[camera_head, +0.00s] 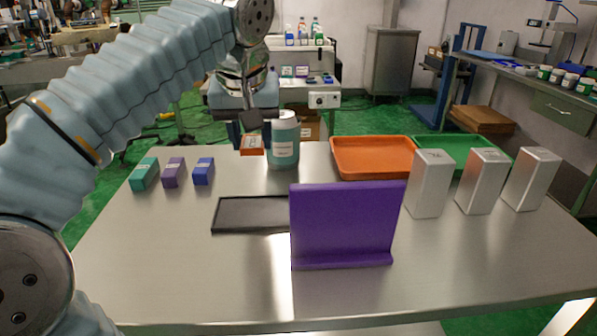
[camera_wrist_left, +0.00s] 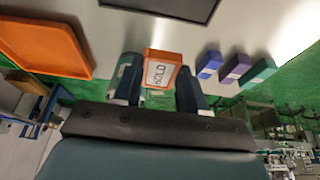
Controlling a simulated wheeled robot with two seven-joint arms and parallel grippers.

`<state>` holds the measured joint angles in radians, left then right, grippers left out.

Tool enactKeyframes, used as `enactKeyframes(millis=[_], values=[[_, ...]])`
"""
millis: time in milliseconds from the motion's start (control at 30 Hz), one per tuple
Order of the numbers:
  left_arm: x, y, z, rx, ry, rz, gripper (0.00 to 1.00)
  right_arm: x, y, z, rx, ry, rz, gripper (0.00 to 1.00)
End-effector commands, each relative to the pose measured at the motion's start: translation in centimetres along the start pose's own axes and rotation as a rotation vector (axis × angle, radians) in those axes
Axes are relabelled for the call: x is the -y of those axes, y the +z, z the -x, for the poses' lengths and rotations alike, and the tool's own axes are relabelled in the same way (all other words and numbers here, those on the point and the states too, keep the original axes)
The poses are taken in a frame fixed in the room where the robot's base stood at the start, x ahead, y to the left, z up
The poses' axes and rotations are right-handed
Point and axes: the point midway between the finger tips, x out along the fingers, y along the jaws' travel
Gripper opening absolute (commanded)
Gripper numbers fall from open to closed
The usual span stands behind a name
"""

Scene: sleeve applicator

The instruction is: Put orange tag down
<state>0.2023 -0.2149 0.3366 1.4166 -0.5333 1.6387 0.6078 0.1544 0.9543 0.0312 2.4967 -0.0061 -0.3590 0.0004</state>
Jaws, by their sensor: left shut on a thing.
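The orange tag (camera_head: 252,152) is a small block with a white label, near the table's back edge, left of the teal jar (camera_head: 284,148). My left gripper (camera_head: 251,135) is shut on it from above and behind. In the left wrist view the orange tag (camera_wrist_left: 162,69) sits between the two dark fingers, its label facing the camera. Whether its underside touches the table cannot be told. Teal (camera_head: 144,174), purple (camera_head: 174,172) and blue tags (camera_head: 203,171) stand in a row at the table's left. My right gripper is not in view.
A dark flat tray (camera_head: 228,214) lies mid-table, beside an upright purple panel (camera_head: 345,222). An orange tray (camera_head: 374,172) and a green tray (camera_head: 452,143) lie at the back right, behind three silver boxes (camera_head: 428,183). The table's front left is clear.

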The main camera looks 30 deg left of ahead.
Motion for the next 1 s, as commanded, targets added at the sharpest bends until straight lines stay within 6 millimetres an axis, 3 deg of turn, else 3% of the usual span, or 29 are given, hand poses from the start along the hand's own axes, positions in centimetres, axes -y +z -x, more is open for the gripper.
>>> enactKeyframes(millis=[100,333,567,733,1000], values=[[-2.5,-1.7,-2.3,0.005,-0.001,-0.004,0.12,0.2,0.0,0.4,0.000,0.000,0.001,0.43],[-4.9,-2.3,-7.1,0.003,-0.001,-0.001,0.12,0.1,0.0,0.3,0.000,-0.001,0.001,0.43],[-6.0,-2.6,-9.3,0.002,0.000,-0.002,0.12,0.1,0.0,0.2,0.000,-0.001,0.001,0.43],[-6.0,-1.7,-11.5,0.001,-0.002,0.000,0.12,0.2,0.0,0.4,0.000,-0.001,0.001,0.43],[-6.0,-1.5,-12.0,-0.001,0.001,0.001,0.12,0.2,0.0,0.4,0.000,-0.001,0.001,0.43]])
